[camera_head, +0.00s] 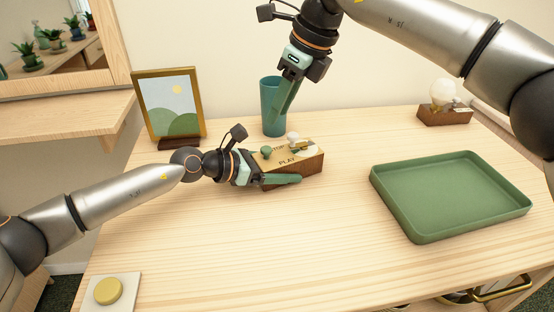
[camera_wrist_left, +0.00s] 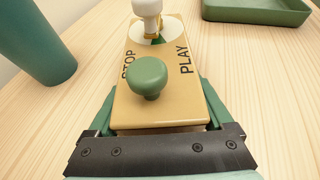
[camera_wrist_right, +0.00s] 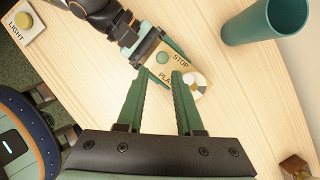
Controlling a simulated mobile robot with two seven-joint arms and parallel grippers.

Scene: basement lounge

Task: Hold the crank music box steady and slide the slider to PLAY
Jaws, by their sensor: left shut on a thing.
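The music box (camera_head: 310,162) is a wooden block with a tan top marked STOP and PLAY, standing on the table. A round green knob (camera_wrist_left: 150,74) sits at its near end in the left wrist view, between the two words' sides. A white knob (camera_wrist_left: 147,8) on a pale disc with brass parts is at the far end. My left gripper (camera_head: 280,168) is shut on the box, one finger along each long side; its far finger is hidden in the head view. My right gripper (camera_head: 284,98) is open and empty above and behind the box, near the teal cup.
A teal cup (camera_head: 270,105) stands close behind the box. A framed picture (camera_head: 170,105) is at the back left, a green tray (camera_head: 390,205) at the right, a bulb on a wooden base (camera_head: 445,115) at the back right. A yellow button (camera_head: 108,291) is at front left. The front middle is clear.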

